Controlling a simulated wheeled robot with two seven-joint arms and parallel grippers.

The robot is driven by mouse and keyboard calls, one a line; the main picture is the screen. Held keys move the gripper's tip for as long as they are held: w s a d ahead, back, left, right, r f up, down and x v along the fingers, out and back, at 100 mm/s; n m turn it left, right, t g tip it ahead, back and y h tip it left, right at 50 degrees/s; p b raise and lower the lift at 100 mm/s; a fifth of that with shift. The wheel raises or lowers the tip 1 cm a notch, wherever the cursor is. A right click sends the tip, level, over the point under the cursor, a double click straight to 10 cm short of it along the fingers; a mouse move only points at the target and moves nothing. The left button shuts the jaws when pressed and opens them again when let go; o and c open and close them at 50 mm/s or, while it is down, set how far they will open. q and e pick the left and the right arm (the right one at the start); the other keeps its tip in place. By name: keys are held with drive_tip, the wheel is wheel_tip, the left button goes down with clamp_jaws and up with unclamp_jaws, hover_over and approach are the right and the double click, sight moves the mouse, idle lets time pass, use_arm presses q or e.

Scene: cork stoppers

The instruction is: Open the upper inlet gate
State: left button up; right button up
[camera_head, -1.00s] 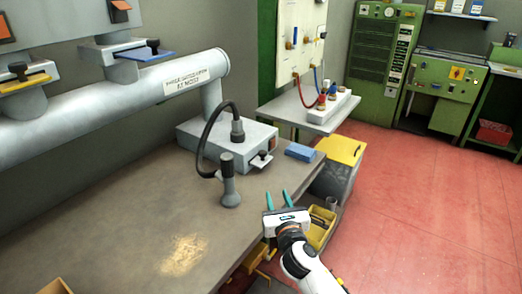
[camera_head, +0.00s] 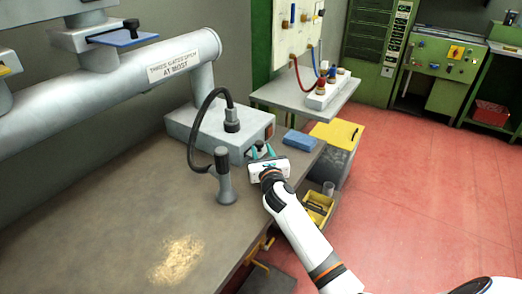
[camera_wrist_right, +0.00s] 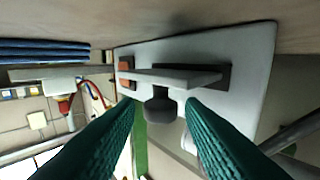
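My right gripper (camera_head: 262,151) is at the front of a grey box (camera_head: 196,128) on the bench. In the right wrist view, which looks upside down, its teal fingers (camera_wrist_right: 160,106) are open, one each side of a black knob (camera_wrist_right: 160,106). The knob is on a thin grey gate plate (camera_wrist_right: 175,77) sticking out of a dark slot in the box face. I cannot tell whether the fingers touch the knob. In the head view the gripper hides this gate. Another gate, blue (camera_head: 125,38) with a black knob, sits on the duct above. My left gripper is out of view.
A grey hose tool (camera_head: 224,180) stands on the bench left of my right arm. A blue block (camera_head: 299,140) lies right of the gripper. A yellow bin (camera_head: 318,205) is below the bench edge. The bench front (camera_head: 110,230) is mostly clear.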

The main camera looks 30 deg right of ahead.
drive_tip(key=shift+w+d, duration=0.15)
drive_tip(key=shift+w, duration=0.45)
clamp_jaws()
drive_tip(key=s+p, duration=0.1)
drive_tip(key=s+d, duration=0.1)
drive_tip(key=s, duration=0.1)
drive_tip(key=s+d+p, duration=0.1)
drive_tip(key=shift+s+d+r+p, duration=0.15)
drive_tip(key=shift+s+d+p, duration=0.1)
drive_tip(key=shift+p, duration=0.1)
drive_tip(key=shift+s+d, duration=0.1)
unclamp_jaws()
